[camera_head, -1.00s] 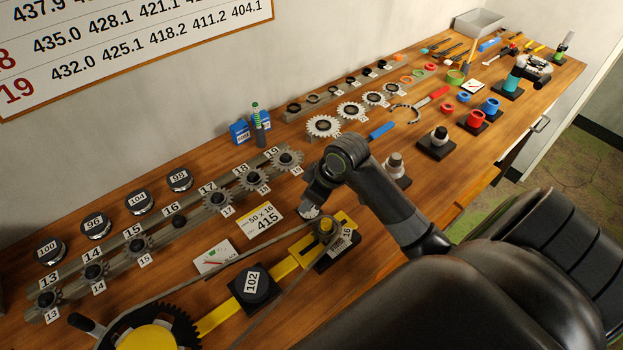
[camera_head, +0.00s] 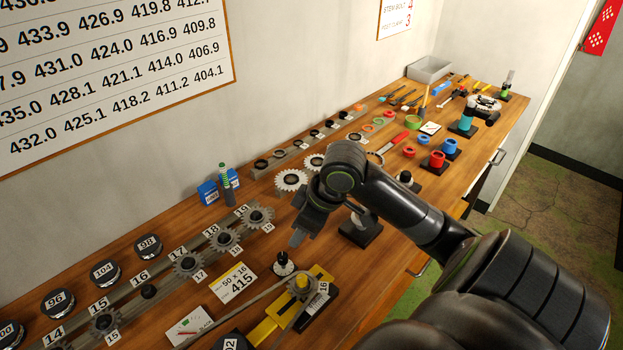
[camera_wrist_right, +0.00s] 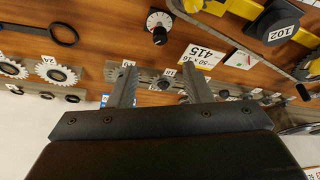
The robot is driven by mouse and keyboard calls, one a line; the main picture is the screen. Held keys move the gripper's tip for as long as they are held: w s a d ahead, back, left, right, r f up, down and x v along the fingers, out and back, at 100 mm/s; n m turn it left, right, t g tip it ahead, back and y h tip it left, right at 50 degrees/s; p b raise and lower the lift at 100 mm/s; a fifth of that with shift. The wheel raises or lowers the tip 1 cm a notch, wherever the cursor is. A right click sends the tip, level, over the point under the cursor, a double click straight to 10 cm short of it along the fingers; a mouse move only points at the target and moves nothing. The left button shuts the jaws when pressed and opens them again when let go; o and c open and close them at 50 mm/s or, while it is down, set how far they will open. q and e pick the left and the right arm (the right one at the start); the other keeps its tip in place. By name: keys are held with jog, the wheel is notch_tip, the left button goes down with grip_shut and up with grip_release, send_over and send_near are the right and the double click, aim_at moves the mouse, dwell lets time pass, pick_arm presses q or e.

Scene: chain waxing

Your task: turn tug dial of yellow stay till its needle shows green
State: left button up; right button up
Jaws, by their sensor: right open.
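My left gripper is out of view.
A yellow-topped card marked 415 (camera_head: 234,283) lies near the dial. Numbered sprockets stand on a rail (camera_head: 210,238) behind it. A black post stand (camera_head: 361,229) is right of the gripper. Blue boxes (camera_head: 208,192) stand by the wall.

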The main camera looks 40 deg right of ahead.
jog(key=shift+v, duration=2.5)
jog(key=shift+s, duration=0.1)
